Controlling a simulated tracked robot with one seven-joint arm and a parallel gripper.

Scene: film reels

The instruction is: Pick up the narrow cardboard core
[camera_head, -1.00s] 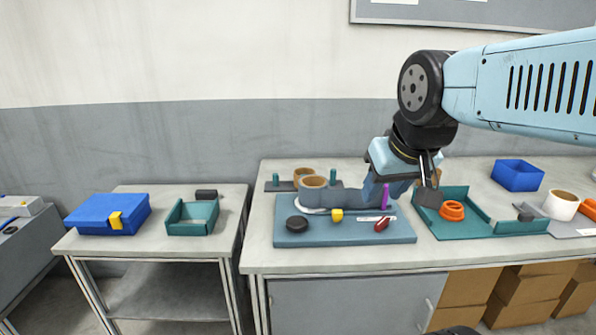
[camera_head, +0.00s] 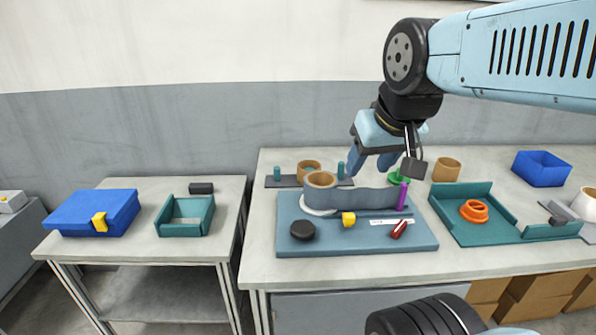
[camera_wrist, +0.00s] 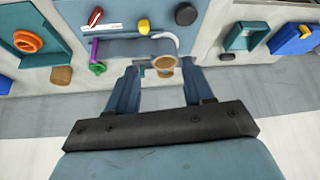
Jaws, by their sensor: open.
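A brown cardboard core (camera_head: 309,168) stands at the back of the table on a dark peg strip, between two teal pegs, partly hidden by the film roll (camera_head: 321,196). A larger cardboard core (camera_head: 446,170) stands apart to the right; it also shows at left in the wrist view (camera_wrist: 61,76). My gripper (camera_head: 371,163) is open and empty, above the table's back part, right of the peg strip. In the wrist view, a cardboard ring (camera_wrist: 165,63) appears between the fingertips of my gripper (camera_wrist: 160,70), not touching either; which core it belongs to is hard to tell.
A teal mat (camera_head: 350,244) bears the grey film strip, a dark puck (camera_head: 303,230), a yellow block (camera_head: 348,219), a red item (camera_head: 399,228) and an upright purple piece (camera_head: 402,196). A teal tray (camera_head: 455,228) holds an orange ring (camera_head: 474,210).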

